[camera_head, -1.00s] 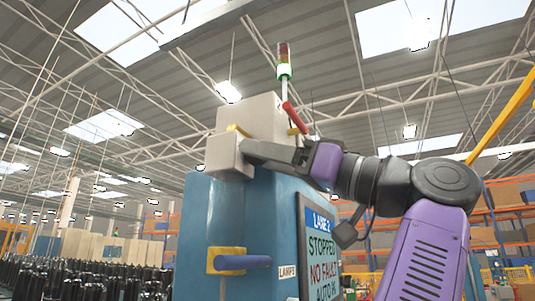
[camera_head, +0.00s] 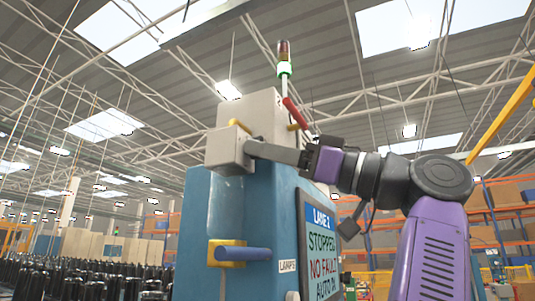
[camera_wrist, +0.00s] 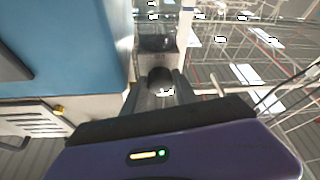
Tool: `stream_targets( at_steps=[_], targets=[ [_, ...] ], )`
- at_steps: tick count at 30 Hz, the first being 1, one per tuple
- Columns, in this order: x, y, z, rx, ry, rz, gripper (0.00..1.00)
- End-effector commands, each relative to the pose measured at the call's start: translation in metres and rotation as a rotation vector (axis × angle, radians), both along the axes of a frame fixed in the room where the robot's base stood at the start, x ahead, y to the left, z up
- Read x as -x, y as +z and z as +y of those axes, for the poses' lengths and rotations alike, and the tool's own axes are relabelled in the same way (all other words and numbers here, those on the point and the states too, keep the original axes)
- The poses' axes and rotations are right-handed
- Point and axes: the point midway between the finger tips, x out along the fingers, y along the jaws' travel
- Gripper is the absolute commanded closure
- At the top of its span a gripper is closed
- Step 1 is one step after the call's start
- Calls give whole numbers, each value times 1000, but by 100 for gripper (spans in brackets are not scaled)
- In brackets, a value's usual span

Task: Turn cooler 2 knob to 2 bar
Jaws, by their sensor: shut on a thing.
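The knob is hidden there. In the wrist view, a dark round knob (camera_wrist: 160,76) sits between the fingers of my gripper (camera_wrist: 160,88), which are shut on it. No cooler label or bar scale is readable, so I cannot tell the knob's setting.
A screen (camera_head: 321,244) on the cabinet reads stopped, no fault. A blue bar on a yellow mount (camera_head: 226,254) sticks out low on the cabinet. A red handle (camera_head: 294,113) and a signal lamp post (camera_head: 284,69) stand above and behind my gripper.

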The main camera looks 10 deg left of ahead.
Motion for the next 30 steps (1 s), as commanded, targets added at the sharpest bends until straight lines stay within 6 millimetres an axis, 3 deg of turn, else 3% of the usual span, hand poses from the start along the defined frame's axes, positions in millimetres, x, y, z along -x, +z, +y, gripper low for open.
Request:
stream_targets(
  at_steps=[18, 30],
  targets=[
    [-4, 6, -2, 195, 1, -529, 100],
    [-4, 5, -2, 267, 2, -733, 100]
  ],
)
